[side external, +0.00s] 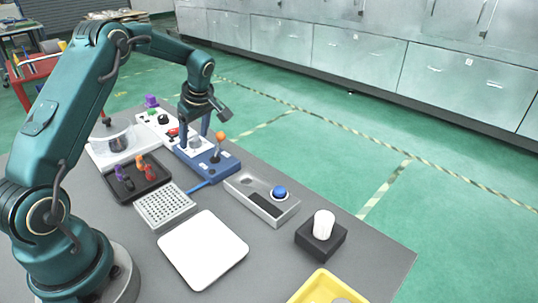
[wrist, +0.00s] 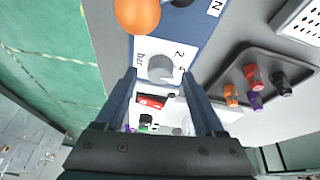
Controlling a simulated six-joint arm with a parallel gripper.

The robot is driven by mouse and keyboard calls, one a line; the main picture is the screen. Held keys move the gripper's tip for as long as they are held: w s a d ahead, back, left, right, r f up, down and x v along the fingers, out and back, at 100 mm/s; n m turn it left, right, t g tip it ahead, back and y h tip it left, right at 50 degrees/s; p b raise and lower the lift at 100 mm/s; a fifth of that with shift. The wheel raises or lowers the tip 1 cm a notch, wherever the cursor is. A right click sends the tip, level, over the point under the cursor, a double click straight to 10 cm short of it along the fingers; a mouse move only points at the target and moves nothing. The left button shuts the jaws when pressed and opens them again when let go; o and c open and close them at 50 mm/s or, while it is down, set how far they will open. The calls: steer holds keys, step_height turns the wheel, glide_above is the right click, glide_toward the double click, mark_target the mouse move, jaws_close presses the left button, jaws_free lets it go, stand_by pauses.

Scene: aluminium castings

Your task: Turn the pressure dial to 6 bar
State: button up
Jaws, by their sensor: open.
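In the side view the dial (side external: 195,143) sits on a blue base (side external: 208,161). My gripper (wrist: 159,76) is open and points down over the dial. In the wrist view its fingers lie to the left and right of the knob, apart from it. In the side view my gripper (side external: 194,128) is just above the plate. I cannot read the dial's setting.
An orange ball lever (side external: 220,136) stands close beside the dial on the blue base. A panel with a red button (side external: 173,132) is behind it. A black tray with coloured pieces (side external: 137,180) lies left, a grey tray with a blue ball (side external: 280,193) nearer the front.

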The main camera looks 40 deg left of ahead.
steer(key=shift+a+f, duration=0.1)
steer(key=shift+f, duration=0.15)
steer(key=shift+c, duration=0.3)
jaws_close()
steer(key=shift+m, duration=0.3)
steer(key=m+t, duration=0.1)
steer(key=m, duration=0.1)
steer(key=m+t, duration=0.1)
steer(key=m, duration=0.1)
steer(key=shift+s+r+m+h, duration=0.1)
steer(key=shift+s+m+h, duration=0.05)
steer(key=shift+m+h, duration=0.15)
steer(key=shift+a+m+t+h, duration=0.1)
steer(key=shift+m+t+h, duration=0.25)
steer(key=shift+m, duration=0.8)
steer(key=shift+a+m+t+h, duration=0.1)
steer(key=shift+m+t+h, duration=0.2)
steer(key=shift+m, duration=0.85)
steer(key=shift+d, duration=0.1)
